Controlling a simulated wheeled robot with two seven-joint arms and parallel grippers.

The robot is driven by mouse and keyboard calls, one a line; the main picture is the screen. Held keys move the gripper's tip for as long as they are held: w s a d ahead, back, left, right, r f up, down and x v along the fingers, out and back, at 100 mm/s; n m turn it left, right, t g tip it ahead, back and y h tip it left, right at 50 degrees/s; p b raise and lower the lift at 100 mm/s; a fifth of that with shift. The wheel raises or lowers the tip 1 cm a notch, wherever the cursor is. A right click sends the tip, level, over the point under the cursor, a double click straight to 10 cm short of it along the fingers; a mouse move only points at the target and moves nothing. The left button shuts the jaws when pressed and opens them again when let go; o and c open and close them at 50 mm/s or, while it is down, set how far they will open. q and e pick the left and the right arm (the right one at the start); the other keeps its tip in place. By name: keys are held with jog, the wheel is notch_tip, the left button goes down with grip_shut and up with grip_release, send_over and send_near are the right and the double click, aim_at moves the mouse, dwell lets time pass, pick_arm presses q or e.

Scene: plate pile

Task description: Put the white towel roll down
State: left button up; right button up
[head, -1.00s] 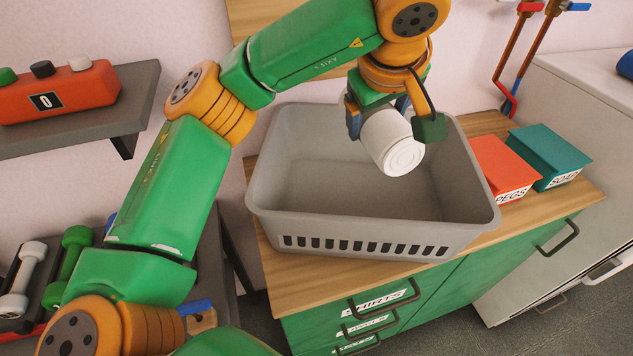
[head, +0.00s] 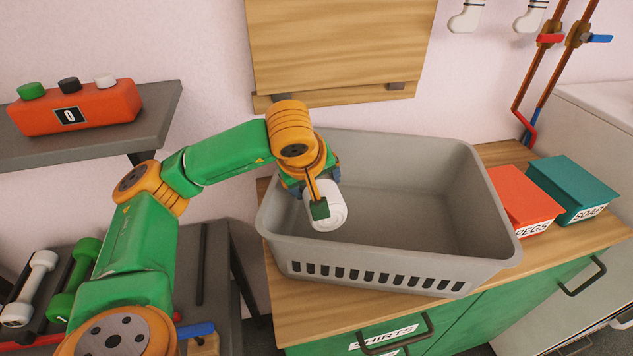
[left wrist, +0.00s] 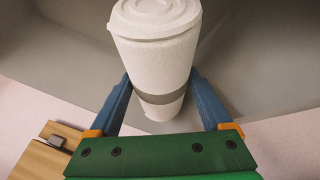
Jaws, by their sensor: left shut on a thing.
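The basket's interior looks empty. I cannot tell how far the roll is above the basket floor. My right gripper does not show.
The basket stands on a wooden counter (head: 300,322) with green drawers. A red box (head: 525,200) and a teal box (head: 575,190) stand to its right. A grey shelf (head: 85,140) and dumbbells (head: 30,285) are at the left. The basket's right half is free.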

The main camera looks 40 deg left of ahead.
aim_at(317, 181)
pick_arm(q)
jog(key=shift+f+b, duration=0.65)
jog(key=o, duration=1.3)
jog(key=shift+o, duration=0.2)
jog(key=shift+r+p, duration=0.4)
jog(key=shift+r, duration=0.05)
jog(key=shift+r+p, duration=0.75)
jog(key=b+v, duration=0.1)
jog(key=v, duration=0.2)
jog(key=shift+s+d+r, duration=0.15)
jog(key=shift+s+d, duration=0.05)
jog(key=shift+s, duration=0.1)
jog(key=p+v, duration=0.2)
jog(key=v, duration=0.5)
jog(key=shift+s+r+p, duration=0.2)
jog(key=shift+s+p, duration=0.05)
jog(key=shift+p, duration=0.05)
